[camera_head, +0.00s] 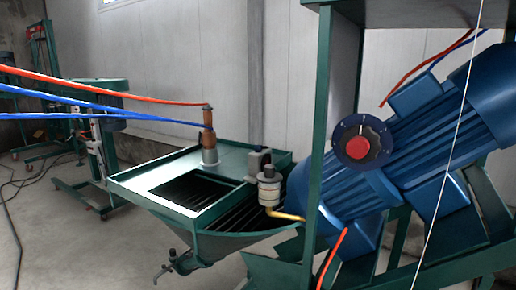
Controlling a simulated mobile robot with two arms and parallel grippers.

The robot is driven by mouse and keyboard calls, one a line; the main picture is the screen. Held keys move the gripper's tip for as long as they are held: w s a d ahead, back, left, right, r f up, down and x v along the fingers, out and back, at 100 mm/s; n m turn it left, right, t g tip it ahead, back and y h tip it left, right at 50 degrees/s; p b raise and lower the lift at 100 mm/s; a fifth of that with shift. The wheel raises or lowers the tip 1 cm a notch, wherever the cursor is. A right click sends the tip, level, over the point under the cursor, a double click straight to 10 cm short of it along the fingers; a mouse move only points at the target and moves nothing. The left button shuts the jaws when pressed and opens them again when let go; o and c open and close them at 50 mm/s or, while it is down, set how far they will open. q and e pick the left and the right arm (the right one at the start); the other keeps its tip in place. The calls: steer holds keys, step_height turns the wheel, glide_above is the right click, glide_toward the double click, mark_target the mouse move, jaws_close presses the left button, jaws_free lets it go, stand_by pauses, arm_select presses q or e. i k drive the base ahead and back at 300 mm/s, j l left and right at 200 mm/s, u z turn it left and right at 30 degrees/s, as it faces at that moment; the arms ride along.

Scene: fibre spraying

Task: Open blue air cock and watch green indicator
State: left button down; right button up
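A round dark blue dial (362,141) with pale marks around its rim and a red centre is at the right, in front of a big blue ribbed motor (430,140). I cannot tell whether this dial is the air cock, or whether it is open or shut. Blue hoses (95,110) and a red hose (90,82) run from the left to a copper-coloured upright fitting (209,130) on the green hopper (145,184). I see no lit green indicator. Neither of my grippers is in view.
A green frame post (321,125) stands before the motor. A grey and white cylinder (269,188) with a yellow pipe sits at the hopper's right. A small tap (165,270) hangs below the hopper. Green wheeled stands are at the left. The floor (90,245) at lower left is mostly clear.

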mark_target(258, 148)
steer(key=i+j+u, duration=0.35)
steer(key=i+j, duration=0.15)
steer(key=j, duration=0.2)
steer(key=i+j+u, duration=0.3)
steer(key=i+j, duration=0.25)
